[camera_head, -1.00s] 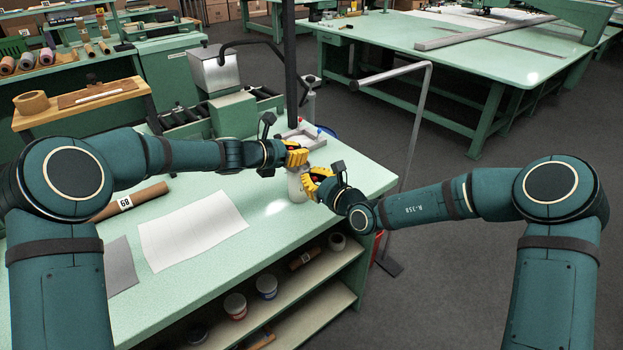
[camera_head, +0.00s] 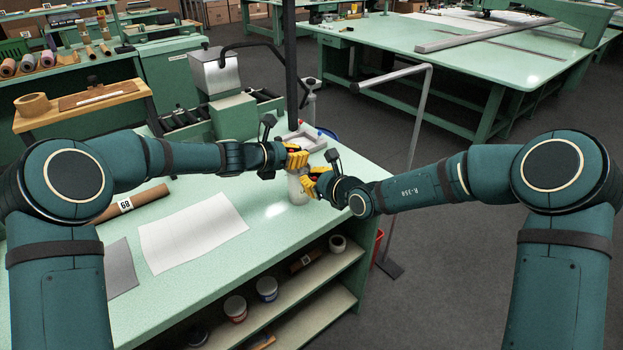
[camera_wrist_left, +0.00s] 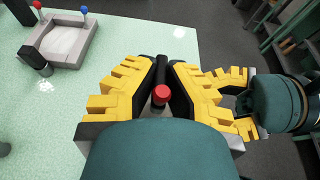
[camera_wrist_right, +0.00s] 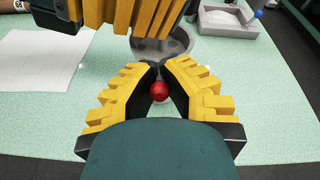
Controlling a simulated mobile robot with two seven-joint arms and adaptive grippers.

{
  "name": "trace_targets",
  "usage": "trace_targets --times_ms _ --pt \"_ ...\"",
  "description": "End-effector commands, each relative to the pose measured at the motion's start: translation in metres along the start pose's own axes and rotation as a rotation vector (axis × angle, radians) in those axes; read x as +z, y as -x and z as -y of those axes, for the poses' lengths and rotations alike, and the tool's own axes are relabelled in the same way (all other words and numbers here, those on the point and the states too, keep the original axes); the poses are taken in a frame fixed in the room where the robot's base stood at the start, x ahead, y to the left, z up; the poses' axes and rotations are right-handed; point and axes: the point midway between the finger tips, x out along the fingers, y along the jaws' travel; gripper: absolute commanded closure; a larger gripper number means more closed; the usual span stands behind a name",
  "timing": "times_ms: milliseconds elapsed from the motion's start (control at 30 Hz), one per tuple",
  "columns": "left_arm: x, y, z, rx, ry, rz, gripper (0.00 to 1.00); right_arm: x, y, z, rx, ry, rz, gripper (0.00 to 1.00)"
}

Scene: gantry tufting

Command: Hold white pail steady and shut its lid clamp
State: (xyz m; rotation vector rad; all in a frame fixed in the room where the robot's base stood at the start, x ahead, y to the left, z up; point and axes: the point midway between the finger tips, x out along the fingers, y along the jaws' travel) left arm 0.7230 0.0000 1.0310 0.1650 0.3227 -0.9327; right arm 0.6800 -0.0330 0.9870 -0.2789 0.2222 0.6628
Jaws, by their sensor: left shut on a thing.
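The white pail (camera_head: 298,190) stands upright on the mint-green table near its right corner, partly hidden by my grippers. Its grey-white top (camera_wrist_right: 178,44) shows in the right wrist view. My left gripper (camera_head: 297,160) is above the pail; in the left wrist view its fingers are shut on a black bar with a red tip (camera_wrist_left: 161,95). Whether this bar is the clamp's lever is unclear. My right gripper (camera_head: 312,184) is at the pail's upper right, its fingertips close together around a red ball (camera_wrist_right: 159,91). I cannot tell whether they grip it.
A grey tray (camera_wrist_left: 62,45) with red and blue knobs is behind the pail. White paper (camera_head: 190,228) and a brown roll (camera_head: 130,203) lie left on the table. Paint pots (camera_head: 267,287) stand on the shelf below. A grey post (camera_head: 412,130) rises beyond the right edge.

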Motion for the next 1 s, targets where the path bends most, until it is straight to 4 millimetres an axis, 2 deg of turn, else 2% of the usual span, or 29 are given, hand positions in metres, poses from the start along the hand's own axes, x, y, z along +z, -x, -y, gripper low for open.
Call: trace_targets --times_ms 33,100,133,433,567,1000 --pt "-0.002 -0.001 0.001 -0.002 0.002 -0.003 1.00 0.000 0.000 0.000 0.001 0.000 0.000 0.80" --pt "-0.002 -0.001 0.001 -0.002 0.002 -0.003 1.00 0.000 0.000 0.000 0.000 0.000 0.000 0.55" --pt "-0.002 -0.001 0.001 -0.002 0.002 -0.003 1.00 0.000 0.000 0.000 0.000 0.000 0.000 0.54" --pt "-0.002 -0.001 0.001 -0.001 0.002 -0.003 1.00 0.000 0.001 0.001 -0.001 0.001 0.001 0.54" --pt "-0.002 -0.001 0.001 -0.001 0.002 -0.003 1.00 0.001 0.010 0.001 -0.002 0.003 0.002 0.54" --pt "-0.002 -0.001 0.000 -0.001 0.002 -0.003 1.00 0.000 0.091 0.001 -0.003 0.002 0.000 0.54"
